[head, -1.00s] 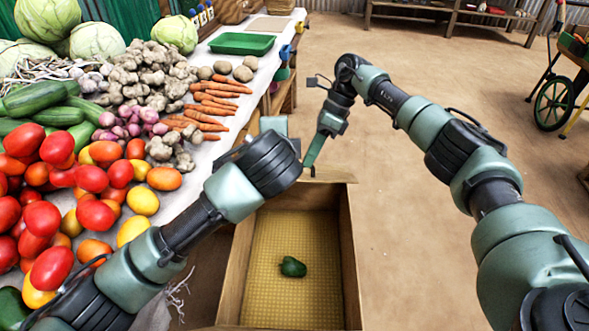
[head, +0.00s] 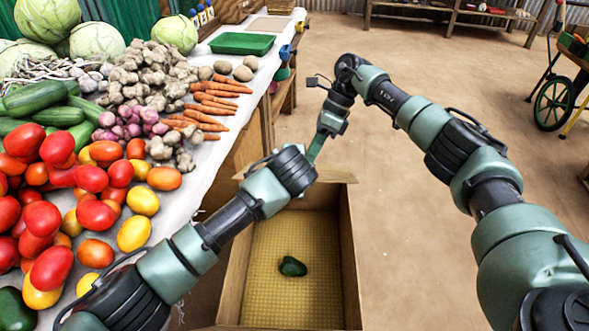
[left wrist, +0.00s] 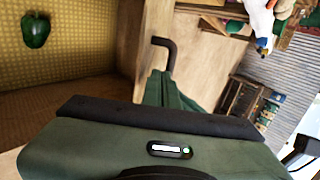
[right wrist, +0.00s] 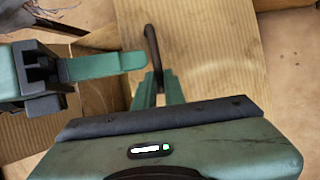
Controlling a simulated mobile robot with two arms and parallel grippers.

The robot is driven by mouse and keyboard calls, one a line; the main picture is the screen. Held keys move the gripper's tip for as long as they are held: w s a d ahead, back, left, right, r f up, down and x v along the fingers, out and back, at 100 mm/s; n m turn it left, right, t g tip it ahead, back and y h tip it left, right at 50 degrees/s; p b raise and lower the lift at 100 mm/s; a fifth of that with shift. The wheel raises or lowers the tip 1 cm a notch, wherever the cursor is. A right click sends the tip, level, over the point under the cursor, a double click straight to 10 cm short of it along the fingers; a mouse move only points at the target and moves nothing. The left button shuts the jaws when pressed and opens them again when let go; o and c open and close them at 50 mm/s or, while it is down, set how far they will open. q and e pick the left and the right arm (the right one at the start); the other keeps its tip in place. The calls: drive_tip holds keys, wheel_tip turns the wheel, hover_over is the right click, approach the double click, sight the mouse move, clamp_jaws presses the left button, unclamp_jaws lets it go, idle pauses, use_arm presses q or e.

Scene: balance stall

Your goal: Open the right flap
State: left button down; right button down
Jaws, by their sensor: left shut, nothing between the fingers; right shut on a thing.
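A pale wooden panel (right wrist: 215,60) fills much of the right wrist view and carries a dark bent handle (right wrist: 152,45). My right gripper (right wrist: 160,88) is shut on the handle. In the head view my right gripper (head: 315,150) is low at the far end of the open wooden box (head: 349,250). A green gripper finger, seemingly my left gripper's (right wrist: 105,65), lies just left of the handle. In the left wrist view my left gripper (left wrist: 168,82) is shut and empty beside a dark bent handle (left wrist: 166,46). I cannot tell whether both views show the same handle.
A green pepper (head: 292,267) lies on the box's yellow floor. A table (head: 190,200) heaped with vegetables and a green tray (head: 242,44) runs along the left. Open brown floor lies to the right, with a wheeled cart (head: 555,105) farther off.

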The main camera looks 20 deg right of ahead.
idle(0.3)
idle(0.4)
drive_tip(key=c, duration=1.5)
unclamp_jaws()
drive_tip(key=shift+w, duration=0.1)
